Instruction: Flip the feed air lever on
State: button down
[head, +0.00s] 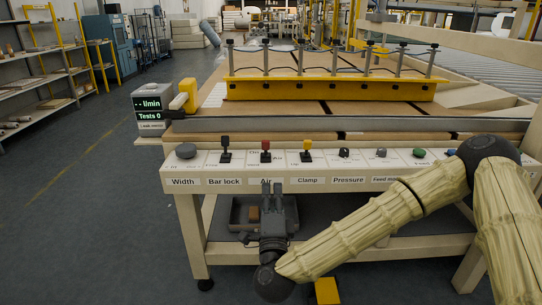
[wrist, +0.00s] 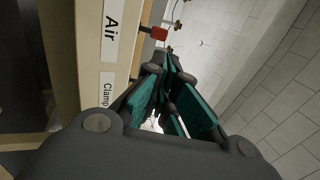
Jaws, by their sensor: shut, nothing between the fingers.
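The air lever (head: 265,146) is a red-topped lever on the white control panel, above the label "Air". Its base is dark and it appears roughly upright. Small text on the panel behind it is partly hidden. In the wrist view the red lever top (wrist: 159,33) shows just beyond the fingertips, beside the "Air" label. My gripper (head: 279,192) is in front of the panel, just below the "Air" label, pointing up toward it. In the wrist view its fingers (wrist: 168,66) come together and are shut with nothing between them. I see a gap between them and the lever.
The bar lock lever (head: 225,148) stands to the left and the yellow clamp lever (head: 306,150) to the right. Further right are the pressure knob (head: 344,153) and a green button (head: 419,153). A grey tray (head: 236,213) sits on the shelf below.

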aim_at(266, 149)
jog(key=b+x, duration=0.1)
jog(key=x, duration=1.3)
jog(key=shift+b, duration=0.3)
jog(key=shift+w+r+p, duration=0.1)
jog(key=shift+r+p, duration=0.1)
jog(key=shift+p, duration=0.45)
